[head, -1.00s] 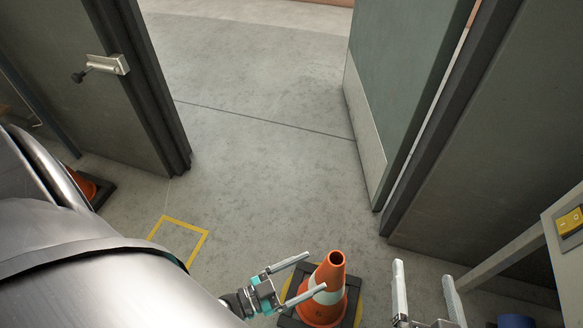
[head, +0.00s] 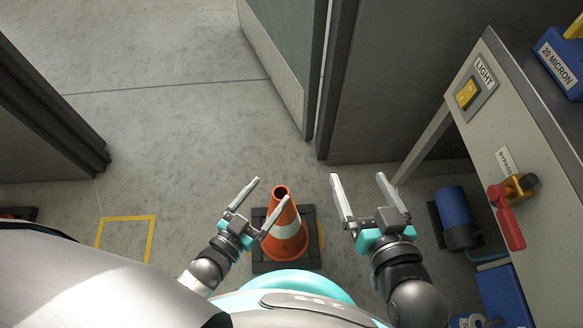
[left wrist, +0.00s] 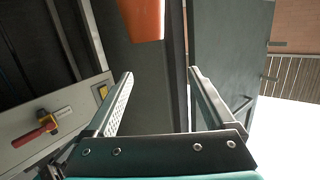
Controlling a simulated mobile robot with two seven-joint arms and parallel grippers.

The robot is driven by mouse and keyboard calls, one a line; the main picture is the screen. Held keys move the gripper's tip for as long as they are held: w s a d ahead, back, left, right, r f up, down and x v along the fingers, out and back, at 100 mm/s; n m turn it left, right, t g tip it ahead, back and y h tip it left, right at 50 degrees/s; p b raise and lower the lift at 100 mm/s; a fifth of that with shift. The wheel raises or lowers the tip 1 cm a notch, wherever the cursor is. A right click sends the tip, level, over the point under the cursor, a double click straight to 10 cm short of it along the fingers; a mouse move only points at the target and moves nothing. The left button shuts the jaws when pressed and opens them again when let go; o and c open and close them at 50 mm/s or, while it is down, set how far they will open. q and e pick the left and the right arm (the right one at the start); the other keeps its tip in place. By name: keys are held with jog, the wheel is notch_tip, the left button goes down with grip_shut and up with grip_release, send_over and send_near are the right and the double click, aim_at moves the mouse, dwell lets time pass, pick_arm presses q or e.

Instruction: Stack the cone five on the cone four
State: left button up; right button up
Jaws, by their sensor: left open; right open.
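An orange traffic cone (head: 289,241) with a white band and dark square base stands upright on the floor in the head view. No number shows on it, so I cannot tell which cone it is. My left gripper (head: 271,188) is open at the cone's upper part, with one finger overlapping the cone in the picture; contact is unclear. In the left wrist view an orange piece (left wrist: 141,18) shows at the top, beyond the open fingers (left wrist: 160,73). My right gripper (head: 358,178) is open and empty, right of the cone. Another cone's dark base (head: 24,213) is cut off at the left edge.
A yellow square outline (head: 153,235) marks bare floor left of the cone. A cabinet (head: 510,125) with a red-handled valve (head: 508,220) and a blue cylinder (head: 455,207) stand at right. An open door (head: 285,60) and dark walls frame the clear floor ahead.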

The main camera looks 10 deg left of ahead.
pick_arm(q)
jog(key=d+r+n+g, duration=0.1)
jog(key=d+r, duration=0.2)
jog(key=r, duration=0.4)
jog(key=d+r+g, duration=0.1)
jog(key=d+r, duration=0.2)
jog(key=r, duration=0.5)
jog(key=shift+s+d+n+g, duration=0.15)
jog(key=shift+s+n+g, duration=0.15)
jog(key=shift+n, duration=0.1)
jog(key=shift+f+p, duration=0.1)
jog(key=shift+p, duration=0.35)
